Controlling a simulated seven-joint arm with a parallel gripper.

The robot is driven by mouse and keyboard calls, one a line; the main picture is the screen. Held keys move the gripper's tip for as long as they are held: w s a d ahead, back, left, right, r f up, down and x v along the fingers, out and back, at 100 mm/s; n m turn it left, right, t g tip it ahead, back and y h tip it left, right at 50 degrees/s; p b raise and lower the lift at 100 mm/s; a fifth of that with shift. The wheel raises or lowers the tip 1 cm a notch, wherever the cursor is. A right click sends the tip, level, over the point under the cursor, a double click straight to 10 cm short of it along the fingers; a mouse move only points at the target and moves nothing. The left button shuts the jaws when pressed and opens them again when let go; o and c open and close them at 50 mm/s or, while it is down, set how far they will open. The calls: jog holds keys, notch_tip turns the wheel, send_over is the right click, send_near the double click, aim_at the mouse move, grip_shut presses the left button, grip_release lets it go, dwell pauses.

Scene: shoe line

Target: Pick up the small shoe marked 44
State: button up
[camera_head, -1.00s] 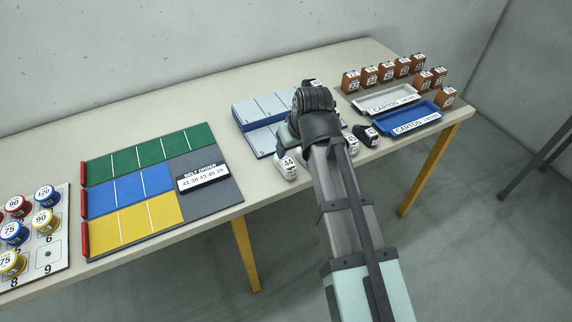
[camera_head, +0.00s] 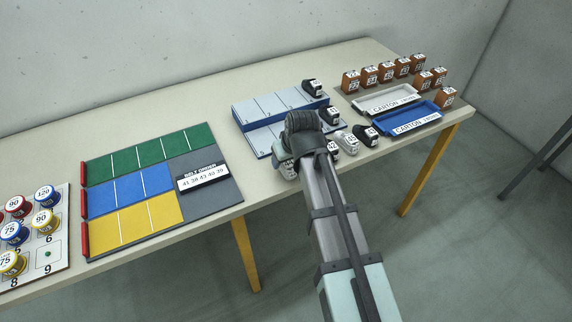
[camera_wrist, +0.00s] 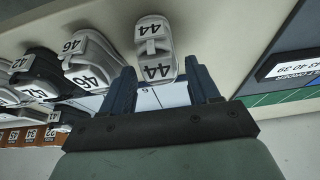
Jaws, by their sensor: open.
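The white shoe marked 44 (camera_wrist: 154,48) shows upright in the middle of the wrist view, its two 44 labels readable. My gripper (camera_wrist: 163,78) is open. Its two dark fingers stand on either side of the shoe's lower end in that view, with gaps beside it, and I cannot tell if they touch it. In the head view my gripper (camera_head: 288,160) is over the front edge of the blue-and-white rack (camera_head: 262,142), and my wrist hides most of the shoe there.
A white shoe marked 46 (camera_wrist: 92,62) stands close left of it in the wrist view, with a dark shoe marked 42 (camera_wrist: 38,70) beyond. White and blue carton trays (camera_head: 405,120) lie at the right. The belt order board (camera_head: 205,178) lies left of the rack.

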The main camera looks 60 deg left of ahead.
jog(key=shift+a+f, duration=0.25)
jog(key=shift+f, duration=0.4)
jog(key=shift+c, duration=0.3)
jog(key=c, duration=0.7)
jog(key=shift+r, duration=0.1)
